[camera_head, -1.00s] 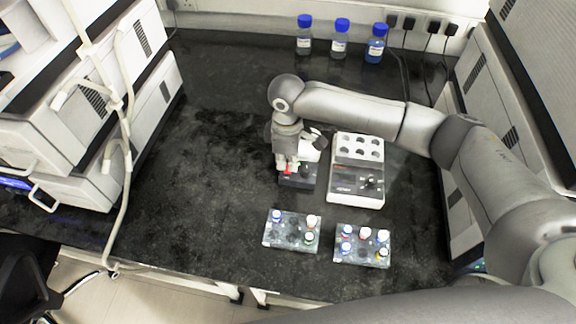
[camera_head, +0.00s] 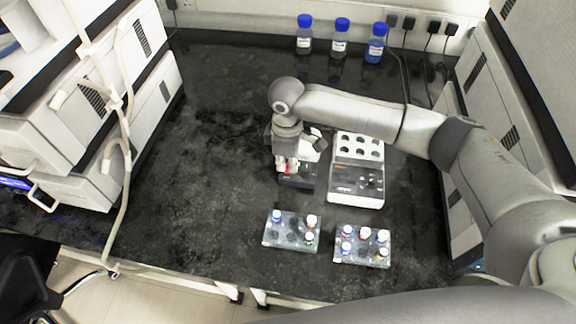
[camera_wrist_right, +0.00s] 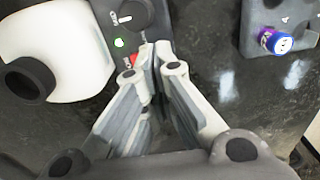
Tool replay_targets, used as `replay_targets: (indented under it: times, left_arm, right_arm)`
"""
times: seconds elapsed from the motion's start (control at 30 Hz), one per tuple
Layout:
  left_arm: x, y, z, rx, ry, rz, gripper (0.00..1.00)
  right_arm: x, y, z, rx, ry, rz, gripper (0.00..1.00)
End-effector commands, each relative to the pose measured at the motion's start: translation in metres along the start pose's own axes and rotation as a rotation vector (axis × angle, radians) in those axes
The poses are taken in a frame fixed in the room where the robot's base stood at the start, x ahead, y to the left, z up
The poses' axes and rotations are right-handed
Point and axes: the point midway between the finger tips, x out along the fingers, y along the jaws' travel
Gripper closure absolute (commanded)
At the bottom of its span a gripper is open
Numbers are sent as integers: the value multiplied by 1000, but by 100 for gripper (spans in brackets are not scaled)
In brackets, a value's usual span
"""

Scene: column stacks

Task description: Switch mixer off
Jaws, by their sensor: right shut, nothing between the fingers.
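The mixer (camera_head: 298,182) is a small device with a dark base and a white upper part, left of a white block unit. In the right wrist view its white body (camera_wrist_right: 62,50) is at the upper left. Its dark panel has a knob (camera_wrist_right: 126,17), a lit green light (camera_wrist_right: 118,42) and a red switch (camera_wrist_right: 136,61). My right gripper (camera_head: 286,167) is shut and empty over the mixer's front. In the wrist view its fingertips (camera_wrist_right: 158,65) are right beside the red switch and partly hide it; I cannot tell whether they touch. My left gripper is not in view.
The white block unit (camera_head: 357,183) stands close to the right of the mixer. Two vial racks (camera_head: 270,241) (camera_head: 342,258) are in front. Several blue-capped bottles (camera_head: 340,40) stand at the back. The counter's left half (camera_head: 215,160) is clear.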

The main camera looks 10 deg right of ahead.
Motion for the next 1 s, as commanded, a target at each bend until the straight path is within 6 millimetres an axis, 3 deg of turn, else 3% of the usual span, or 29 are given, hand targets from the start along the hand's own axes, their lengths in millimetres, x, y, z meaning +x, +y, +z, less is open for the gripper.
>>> replay_targets:
  times: [1.0]
  left_arm:
    - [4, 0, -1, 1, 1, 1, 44]
  right_arm:
    - [16, 0, 0, 0, -1, 1, 100]
